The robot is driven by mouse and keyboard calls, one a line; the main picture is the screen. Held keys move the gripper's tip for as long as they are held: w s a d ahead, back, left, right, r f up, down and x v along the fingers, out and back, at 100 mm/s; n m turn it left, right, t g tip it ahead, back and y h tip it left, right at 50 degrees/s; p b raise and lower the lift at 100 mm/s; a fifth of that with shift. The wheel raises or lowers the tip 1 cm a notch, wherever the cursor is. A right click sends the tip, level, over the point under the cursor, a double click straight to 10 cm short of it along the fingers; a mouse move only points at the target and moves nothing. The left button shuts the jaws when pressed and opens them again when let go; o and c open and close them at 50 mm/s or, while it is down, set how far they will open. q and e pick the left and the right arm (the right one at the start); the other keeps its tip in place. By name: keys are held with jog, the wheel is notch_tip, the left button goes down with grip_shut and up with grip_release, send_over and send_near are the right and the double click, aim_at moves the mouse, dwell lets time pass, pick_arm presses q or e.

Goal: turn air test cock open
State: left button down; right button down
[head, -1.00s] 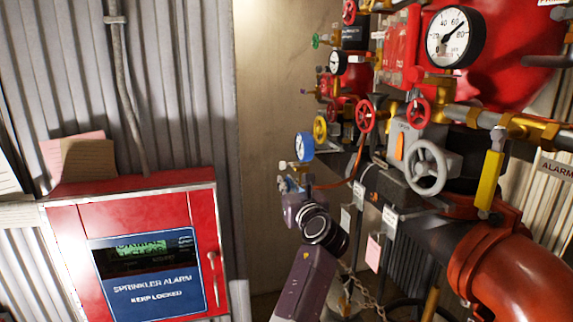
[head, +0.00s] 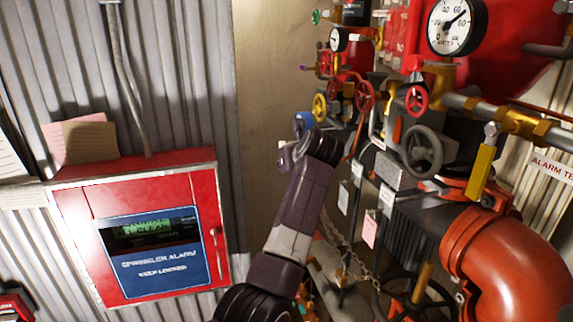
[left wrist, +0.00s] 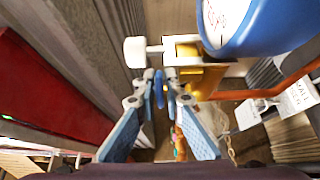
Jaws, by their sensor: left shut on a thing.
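In the left wrist view the air test cock shows as a small brass body (left wrist: 187,54) with a pale knob-like end (left wrist: 135,52) to its left, just below a blue-rimmed gauge (left wrist: 245,28). My left gripper (left wrist: 159,76) is shut on a narrow blue piece (left wrist: 159,90), which looks like the cock's lever. The fingertips hide part of this lever, so its exact angle is unclear. In the head view my left arm reaches up to the blue gauge (head: 304,124), and its wrist hides most of the gripper and the cock. My right gripper is not in view.
A red sprinkler alarm cabinet (head: 155,185) stands on the left. Valves, red handwheels (head: 364,96), a grey handwheel (head: 421,150), hanging tags (head: 370,228) and a large orange-red pipe (head: 515,260) crowd the right. An orange hose (left wrist: 262,85) passes right of the gripper.

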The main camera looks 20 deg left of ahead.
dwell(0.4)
pick_arm(q)
jog(key=c, duration=2.3)
grip_release()
jog(key=v, duration=1.2)
